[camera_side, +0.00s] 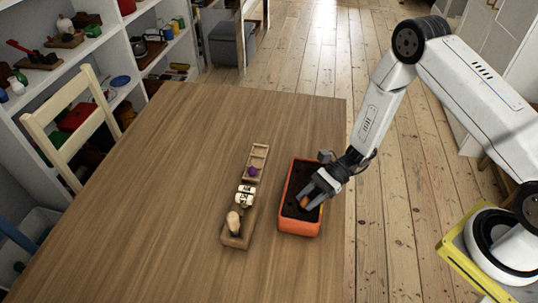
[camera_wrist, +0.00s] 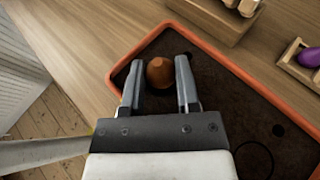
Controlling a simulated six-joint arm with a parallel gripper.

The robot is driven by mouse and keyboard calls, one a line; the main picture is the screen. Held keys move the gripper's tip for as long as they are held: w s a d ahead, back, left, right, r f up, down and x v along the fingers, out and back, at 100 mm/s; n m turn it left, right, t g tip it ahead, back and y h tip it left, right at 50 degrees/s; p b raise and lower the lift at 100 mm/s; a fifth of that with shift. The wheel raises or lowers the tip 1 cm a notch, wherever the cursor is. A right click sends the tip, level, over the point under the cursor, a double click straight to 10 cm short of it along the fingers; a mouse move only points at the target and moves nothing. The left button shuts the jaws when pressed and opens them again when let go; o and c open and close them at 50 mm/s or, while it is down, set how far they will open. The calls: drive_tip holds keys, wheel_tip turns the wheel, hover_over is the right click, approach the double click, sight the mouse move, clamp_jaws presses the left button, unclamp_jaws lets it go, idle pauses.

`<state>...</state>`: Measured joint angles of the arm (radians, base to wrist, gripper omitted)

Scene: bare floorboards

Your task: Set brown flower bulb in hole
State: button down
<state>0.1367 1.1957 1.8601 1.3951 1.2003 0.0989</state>
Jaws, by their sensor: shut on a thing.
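The brown flower bulb (camera_wrist: 160,72) is between the two fingers of my gripper (camera_wrist: 158,82) in the wrist view. My gripper is shut on it. In the side view my gripper (camera_side: 310,196) reaches down into the orange planter (camera_side: 299,229), with the brown bulb (camera_side: 304,202) low at its fingertips. The bulb is over the soil near a planter corner. I cannot tell whether it sits in a hole.
A wooden tray (camera_side: 262,151) with a purple bulb (camera_side: 253,171) stands left of the planter. The table's (camera_side: 150,200) left side is clear.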

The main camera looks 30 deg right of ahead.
drive_tip(key=shift+f, duration=0.4)
drive_tip(key=shift+c, duration=1.3)
unclamp_jaws()
drive_tip(key=shift+r, duration=3.5)
drive_tip(key=s+d+r+n+t+h, duration=0.1)
drive_tip(key=s+d+r+n+h, duration=0.3)
drive_tip(key=n, duration=0.5)
drive_tip(key=s+d+r+n+t+h, duration=0.1)
drive_tip(key=s+d+r+n+h, duration=0.2)
drive_tip(key=d+r+n+h, duration=0.4)
drive_tip(key=r+n+h, duration=0.1)
drive_tip(key=n+h, duration=0.1)
drive_tip(key=shift+s+d+r+t+h, duration=0.25)
drive_tip(key=shift+s+r+t+h, duration=0.05)
drive_tip(key=shift+s+r, duration=0.1)
